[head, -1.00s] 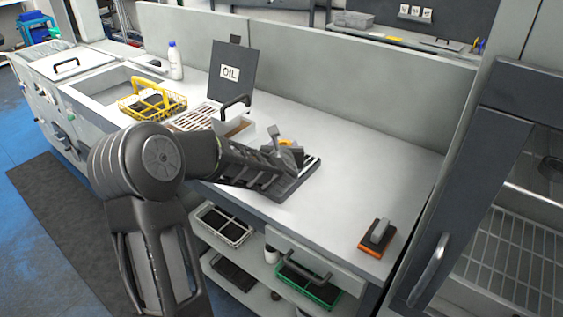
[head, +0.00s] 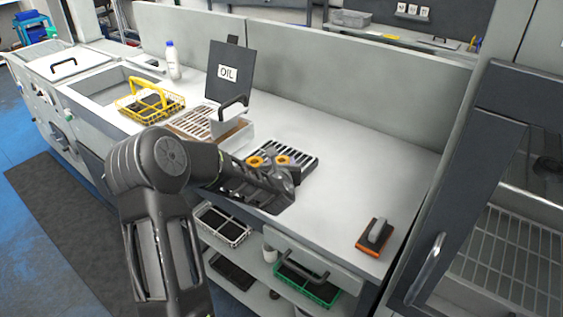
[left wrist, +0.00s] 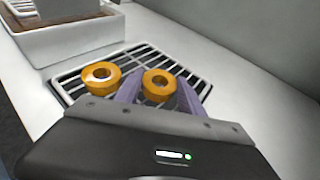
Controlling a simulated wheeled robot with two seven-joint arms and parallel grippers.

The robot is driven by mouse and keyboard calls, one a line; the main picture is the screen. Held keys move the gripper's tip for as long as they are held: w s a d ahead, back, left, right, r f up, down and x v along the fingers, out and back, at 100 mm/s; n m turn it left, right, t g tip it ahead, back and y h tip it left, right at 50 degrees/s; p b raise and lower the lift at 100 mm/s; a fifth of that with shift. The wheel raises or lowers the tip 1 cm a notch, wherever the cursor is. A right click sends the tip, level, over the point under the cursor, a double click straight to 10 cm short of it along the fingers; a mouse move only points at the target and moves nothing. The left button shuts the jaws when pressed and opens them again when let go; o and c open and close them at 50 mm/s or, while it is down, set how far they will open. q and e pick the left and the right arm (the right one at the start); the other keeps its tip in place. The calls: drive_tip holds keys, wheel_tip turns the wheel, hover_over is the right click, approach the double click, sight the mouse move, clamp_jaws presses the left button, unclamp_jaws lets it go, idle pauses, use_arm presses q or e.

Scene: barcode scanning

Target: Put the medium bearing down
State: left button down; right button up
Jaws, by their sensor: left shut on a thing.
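My left gripper (head: 284,171) is over the dark slotted rack (head: 301,151) on the counter. The bearing shows in the head view (head: 282,159) too. A second orange bearing (left wrist: 100,77) is just left of the fingers, at the rack (left wrist: 150,58); it also shows in the head view (head: 255,161). I cannot tell whether the held bearing touches the rack. My right gripper is out of view.
An oil container with an open lid (head: 227,73) and a slatted tray (head: 190,122) stand left of the rack. A yellow basket (head: 150,104) is farther left. An orange-based brush (head: 375,237) lies at the right front. The counter between rack and brush is clear.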

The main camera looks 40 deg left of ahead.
use_arm(q)
drive_tip(key=shift+f, duration=0.15)
drive_tip(key=c, duration=0.7)
unclamp_jaws()
drive_tip(key=shift+r, duration=0.25)
drive_tip(key=b+v, duration=0.2)
drive_tip(key=v, duration=1)
drive_tip(key=shift+f, duration=0.15)
